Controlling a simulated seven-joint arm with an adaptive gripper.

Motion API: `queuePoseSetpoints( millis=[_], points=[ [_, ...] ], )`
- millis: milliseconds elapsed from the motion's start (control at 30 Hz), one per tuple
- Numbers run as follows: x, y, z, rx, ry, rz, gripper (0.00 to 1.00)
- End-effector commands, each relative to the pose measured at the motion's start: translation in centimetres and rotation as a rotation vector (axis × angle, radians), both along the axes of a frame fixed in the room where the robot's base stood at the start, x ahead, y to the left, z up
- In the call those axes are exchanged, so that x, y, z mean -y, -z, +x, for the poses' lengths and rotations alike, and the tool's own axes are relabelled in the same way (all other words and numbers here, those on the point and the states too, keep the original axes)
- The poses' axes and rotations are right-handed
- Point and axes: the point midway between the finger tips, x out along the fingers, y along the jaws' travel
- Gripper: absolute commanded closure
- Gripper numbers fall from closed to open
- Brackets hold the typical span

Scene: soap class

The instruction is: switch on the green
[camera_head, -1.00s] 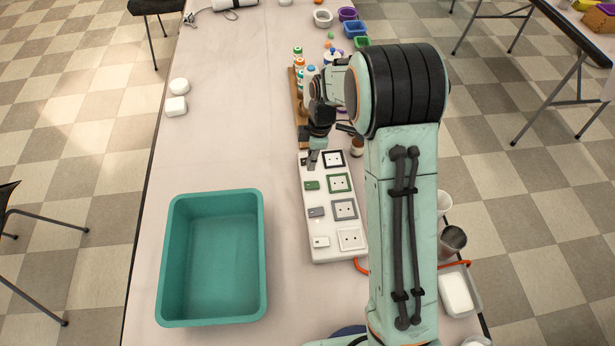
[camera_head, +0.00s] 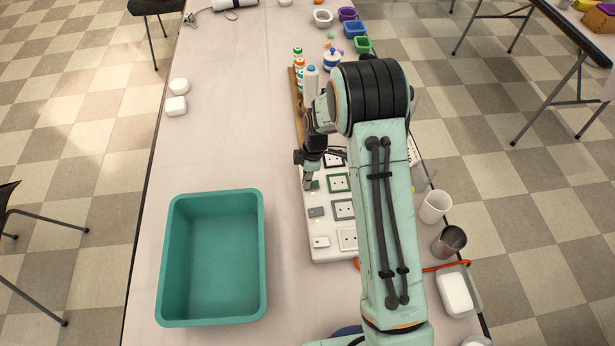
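A white power strip (camera_head: 327,225) lies on the table with a column of rocker switches at its left and framed sockets at its right. The green switch (camera_head: 315,185) sits beside the green-framed socket (camera_head: 339,183). My gripper (camera_head: 308,184) points down at the green switch's left end and partly covers it. I cannot tell whether it touches the switch, or whether its fingers are open or shut. A grey switch (camera_head: 316,212) and a white switch (camera_head: 321,242) are nearer the front. The far switch is hidden behind my gripper.
A teal bin (camera_head: 212,258) stands left of the strip. Bottles (camera_head: 298,63) stand on a wooden rack behind my gripper. A white cup (camera_head: 435,206) and a metal cup (camera_head: 450,241) stand at the right edge. The table's left middle is clear.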

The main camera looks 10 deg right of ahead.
Motion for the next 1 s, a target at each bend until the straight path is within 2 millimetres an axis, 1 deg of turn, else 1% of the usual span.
queuePoseSetpoints(
  millis=[233,600,867,1000],
  points=[
    [0.2,0.2,-0.1,-0.003,0.002,0.0,1.0],
    [1.6,-0.3,-0.1,-0.003,0.003,-0.002,1.0],
    [1.6,-0.4,-0.1,-0.002,0.001,-0.001,1.0],
    [1.5,-1.1,0.0,0.0,0.001,0.0,1.0]
  ],
)
